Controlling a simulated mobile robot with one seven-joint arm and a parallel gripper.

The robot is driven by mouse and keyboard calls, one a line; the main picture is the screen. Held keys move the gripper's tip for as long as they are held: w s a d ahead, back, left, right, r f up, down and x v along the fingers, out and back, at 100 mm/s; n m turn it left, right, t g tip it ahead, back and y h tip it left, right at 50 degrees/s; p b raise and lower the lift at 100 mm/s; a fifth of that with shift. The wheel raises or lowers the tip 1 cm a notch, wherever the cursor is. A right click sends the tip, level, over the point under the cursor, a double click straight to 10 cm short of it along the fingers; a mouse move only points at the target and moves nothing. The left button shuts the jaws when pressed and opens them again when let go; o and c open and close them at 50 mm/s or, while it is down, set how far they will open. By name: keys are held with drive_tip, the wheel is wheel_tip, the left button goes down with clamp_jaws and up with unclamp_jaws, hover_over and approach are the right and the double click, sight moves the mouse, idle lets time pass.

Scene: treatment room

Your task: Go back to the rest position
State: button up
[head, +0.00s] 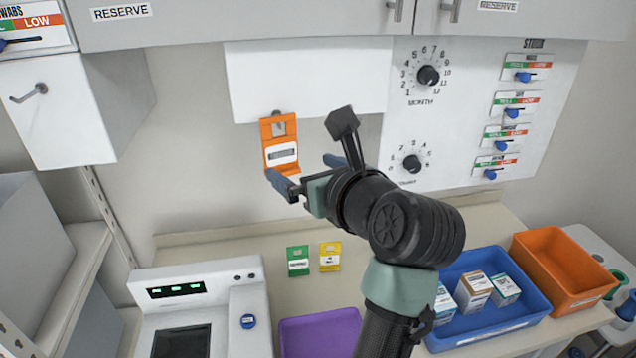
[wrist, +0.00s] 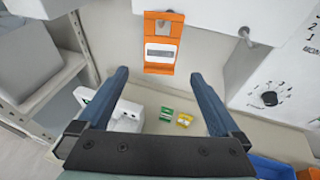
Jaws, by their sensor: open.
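My gripper (head: 302,174) is raised in front of the back wall, above the counter. Its two blue fingers are spread wide with nothing between them, and they also show in the wrist view (wrist: 163,100). An orange tag (head: 280,143) with a white label hangs on the wall just beyond the fingertips. In the wrist view the orange tag (wrist: 162,42) lies ahead of the open fingers, apart from them. My arm covers part of the wall panel and counter in the head view.
On the counter (head: 225,252) lie a green tag (head: 298,261) and a yellow tag (head: 330,257). A white device (head: 250,318), a purple tray (head: 320,335), a blue bin (head: 520,330) with boxes and an orange bin (head: 562,265) stand there. Cabinets (head: 250,22) overhang; a dial panel (head: 455,120) is right.

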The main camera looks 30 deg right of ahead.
drive_tip(key=s+a+r+m+t, duration=0.4)
drive_tip(key=r+m, duration=0.5)
drive_tip(key=m, duration=0.3)
drive_tip(key=s+a+r+m+t+b, duration=0.1)
drive_tip(key=s+a+r+m+t, duration=0.3)
drive_tip(key=m, duration=0.8)
drive_tip(key=s+a+r+m+t, duration=0.4)
drive_tip(key=s+a+r+m, duration=0.3)
drive_tip(key=a+r+m, duration=0.4)
drive_tip(key=shift+a+r+m+t+b, duration=0.4)
drive_tip(key=shift+r, duration=0.9)
